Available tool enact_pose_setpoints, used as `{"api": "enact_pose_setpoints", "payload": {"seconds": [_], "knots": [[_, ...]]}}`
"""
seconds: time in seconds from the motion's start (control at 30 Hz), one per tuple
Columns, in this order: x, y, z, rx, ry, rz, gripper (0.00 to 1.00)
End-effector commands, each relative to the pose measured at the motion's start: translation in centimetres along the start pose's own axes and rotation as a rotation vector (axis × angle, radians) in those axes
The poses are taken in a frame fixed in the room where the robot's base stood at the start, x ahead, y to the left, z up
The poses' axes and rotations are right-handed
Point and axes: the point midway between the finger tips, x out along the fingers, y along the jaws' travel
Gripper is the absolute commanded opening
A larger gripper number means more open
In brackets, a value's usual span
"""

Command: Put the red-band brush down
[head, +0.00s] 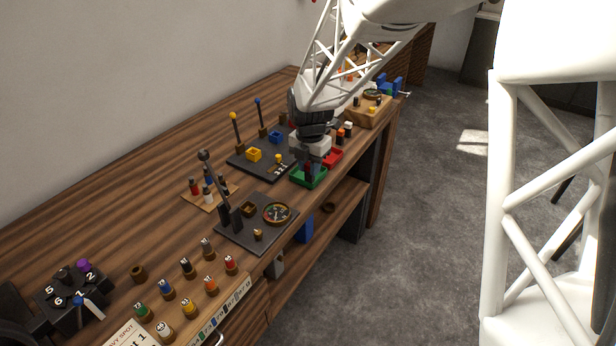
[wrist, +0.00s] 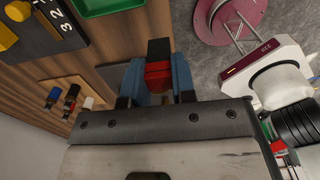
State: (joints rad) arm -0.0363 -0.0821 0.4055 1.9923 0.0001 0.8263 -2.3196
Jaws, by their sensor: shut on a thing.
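My gripper (head: 309,168) is at the front edge of the bench, in front of the green tray (head: 318,181) in the head view. In the wrist view, my gripper (wrist: 157,82) is shut on the red-band brush (wrist: 158,70), a dark block with a red band between two blue-grey fingers. The green tray (wrist: 108,6) shows at the top of the wrist view, apart from the brush. Fingers and arm hide most of the brush in the head view, so its height above the bench is unclear.
A small wooden board (head: 227,190) with several little brushes or bottles stands left of my gripper. A red tray (head: 335,158) lies just behind the green one. The bench's back left is clear.

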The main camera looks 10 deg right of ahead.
Motion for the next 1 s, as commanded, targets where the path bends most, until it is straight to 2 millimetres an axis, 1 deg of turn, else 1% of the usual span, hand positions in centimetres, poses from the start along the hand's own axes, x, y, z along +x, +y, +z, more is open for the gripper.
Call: {"api": "enact_pose_setpoints", "payload": {"seconds": [0.03, 0.2, 0.4, 0.6, 1.0], "knots": [[0.1, -1.1, -0.6, 0.001, 0.000, 0.000, 0.00], [0.4, -3.8, -2.2, 0.000, -0.001, 0.001, 0.00], [0.8, -5.6, -3.4, 0.000, 0.000, 0.000, 0.00], [0.9, -6.1, -3.7, 0.000, 0.000, 0.000, 0.00], [0.9, -5.9, -3.5, 0.000, 0.000, 0.000, 0.00]]}}
